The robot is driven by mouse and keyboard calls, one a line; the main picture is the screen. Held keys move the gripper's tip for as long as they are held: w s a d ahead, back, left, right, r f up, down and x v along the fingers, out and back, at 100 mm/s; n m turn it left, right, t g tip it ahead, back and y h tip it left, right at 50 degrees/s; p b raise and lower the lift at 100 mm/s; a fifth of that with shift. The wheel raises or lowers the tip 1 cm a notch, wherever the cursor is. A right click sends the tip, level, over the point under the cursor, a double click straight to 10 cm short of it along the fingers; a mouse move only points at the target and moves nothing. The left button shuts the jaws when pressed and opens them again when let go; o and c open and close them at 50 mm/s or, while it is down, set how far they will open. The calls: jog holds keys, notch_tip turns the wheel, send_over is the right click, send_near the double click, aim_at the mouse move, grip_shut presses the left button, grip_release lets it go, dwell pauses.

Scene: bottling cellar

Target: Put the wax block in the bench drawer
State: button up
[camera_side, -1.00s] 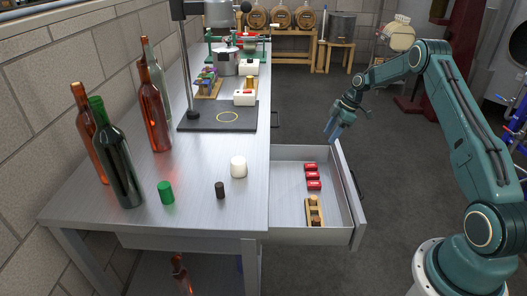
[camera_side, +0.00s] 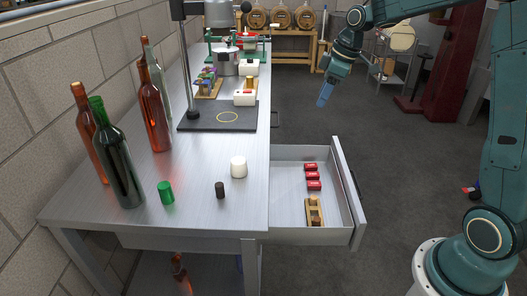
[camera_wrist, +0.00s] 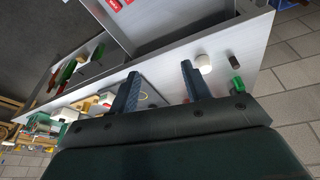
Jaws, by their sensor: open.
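A short white cylinder (camera_side: 238,167), which looks like the wax block, stands on the steel bench (camera_side: 215,205) near its right edge. It also shows in the wrist view (camera_wrist: 203,63), just right of the right finger's tip. The bench drawer (camera_side: 286,200) is pulled open to the right of the bench. Inside it lie several red blocks (camera_side: 312,175) and a wooden rack (camera_side: 314,212) with dark pieces. My gripper (camera_side: 324,97) is open and empty, held up in the air beyond the drawer, clear of bench and drawer. Its fingers also show in the wrist view (camera_wrist: 160,70).
A green cylinder (camera_side: 166,192) and a small dark cylinder (camera_side: 220,189) stand near the white one. Tall bottles (camera_side: 119,160) stand at the left. A black stand base (camera_side: 218,117) with an upright post is farther back. The drawer's left part is clear.

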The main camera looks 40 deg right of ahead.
jog(key=s+a+r+m+t+h, duration=0.1)
jog(key=s+a+r, duration=0.2)
jog(key=s+a, duration=0.25)
jog(key=s+a+r+m, duration=0.2)
jog(key=s+a+r, duration=0.2)
jog(key=s, duration=0.3)
jog(key=s+a+f+m, duration=0.1)
jog(key=s+a, duration=0.1)
jog(key=s, duration=0.5)
jog(key=s+a+f+m+t, duration=0.1)
jog(key=s+a+m, duration=0.1)
jog(key=s, duration=0.6)
jog(key=shift+f, duration=0.15)
